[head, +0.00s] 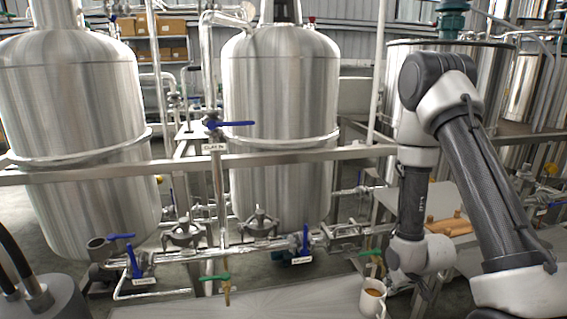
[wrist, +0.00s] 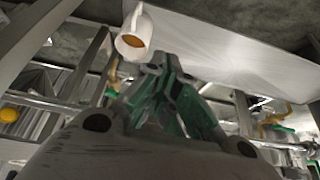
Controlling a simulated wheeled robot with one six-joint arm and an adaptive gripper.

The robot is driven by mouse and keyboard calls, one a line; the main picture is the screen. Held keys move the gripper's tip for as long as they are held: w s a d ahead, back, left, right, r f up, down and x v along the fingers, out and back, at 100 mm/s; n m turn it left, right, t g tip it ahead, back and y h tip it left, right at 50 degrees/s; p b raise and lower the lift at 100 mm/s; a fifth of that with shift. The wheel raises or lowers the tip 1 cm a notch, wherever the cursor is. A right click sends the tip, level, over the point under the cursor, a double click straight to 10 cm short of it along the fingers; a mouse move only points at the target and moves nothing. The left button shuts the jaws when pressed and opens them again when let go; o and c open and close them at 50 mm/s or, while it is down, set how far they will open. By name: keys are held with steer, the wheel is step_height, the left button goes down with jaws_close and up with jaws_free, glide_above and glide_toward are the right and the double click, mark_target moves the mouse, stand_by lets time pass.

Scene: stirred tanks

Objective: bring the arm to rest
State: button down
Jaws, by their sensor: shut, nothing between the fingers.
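My gripper (wrist: 163,62) shows in the wrist view, dark with green parts. Its fingers are together with nothing between them. In the head view my arm stands at the right, bent at a high elbow, its forearm hanging down to the wrist; I cannot make out the fingers there. A white mug (head: 372,297) with brown content stands on the pale surface at the bottom of the head view, left of and below my wrist. In the wrist view the mug (wrist: 134,46) appears just beyond the fingertips, to their left; I cannot tell how wide the gap is.
Two large steel tanks (head: 281,120) (head: 75,120) stand behind a horizontal rail (head: 290,157). A blue-handled valve (head: 230,123) labelled "CLAY IN" sits on an upright pipe. A green-handled tap (head: 222,279) is at the front. Wooden-coloured pieces (head: 449,225) lie behind my forearm.

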steer(key=s+d+r, duration=0.1)
steer(key=s+r, duration=0.6)
steer(key=r, duration=0.6)
steer(key=s+r+m, duration=0.1)
steer(key=s+r, duration=0.6)
steer(key=r, duration=0.5)
steer(key=s+d+r+g+h, duration=0.1)
steer(key=s+r, duration=0.6)
steer(key=r, duration=0.6)
steer(key=shift+s+d+r+m, duration=0.25)
steer(key=shift+d+r+m, duration=0.1)
steer(key=shift+m, duration=0.05)
